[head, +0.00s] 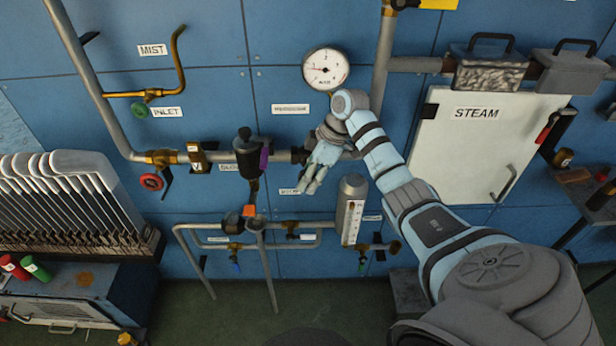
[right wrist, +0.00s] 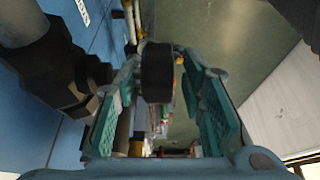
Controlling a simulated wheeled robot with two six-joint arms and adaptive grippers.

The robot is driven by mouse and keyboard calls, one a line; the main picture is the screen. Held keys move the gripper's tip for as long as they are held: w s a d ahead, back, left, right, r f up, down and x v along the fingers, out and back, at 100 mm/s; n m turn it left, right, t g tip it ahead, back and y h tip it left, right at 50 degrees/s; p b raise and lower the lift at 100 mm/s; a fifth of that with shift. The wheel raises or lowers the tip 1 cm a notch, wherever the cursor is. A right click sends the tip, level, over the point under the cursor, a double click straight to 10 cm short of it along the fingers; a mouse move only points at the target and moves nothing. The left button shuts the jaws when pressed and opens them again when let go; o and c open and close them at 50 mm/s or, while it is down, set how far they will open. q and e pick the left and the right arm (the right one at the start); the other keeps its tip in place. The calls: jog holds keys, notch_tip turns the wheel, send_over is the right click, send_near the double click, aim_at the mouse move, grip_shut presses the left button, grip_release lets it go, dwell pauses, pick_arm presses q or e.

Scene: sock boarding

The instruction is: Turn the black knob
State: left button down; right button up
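My right gripper (head: 309,181) is to the right of the regulator, in front of the wall, fingers pointing down and left. In the right wrist view, its teal-padded fingers (right wrist: 162,85) stand apart. A black cylinder (right wrist: 157,72), which looks like the knob, appears between their far ends. I cannot tell whether the fingers touch it. My left gripper is not in view.
A round gauge (head: 325,69) sits above my right wrist. The white STEAM panel (head: 470,150) is to the right. Pipes and a small red valve wheel (head: 151,182) lie left of the regulator. A dark fitting (right wrist: 50,65) is close beside the gripper in the right wrist view.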

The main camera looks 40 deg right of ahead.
grip_shut()
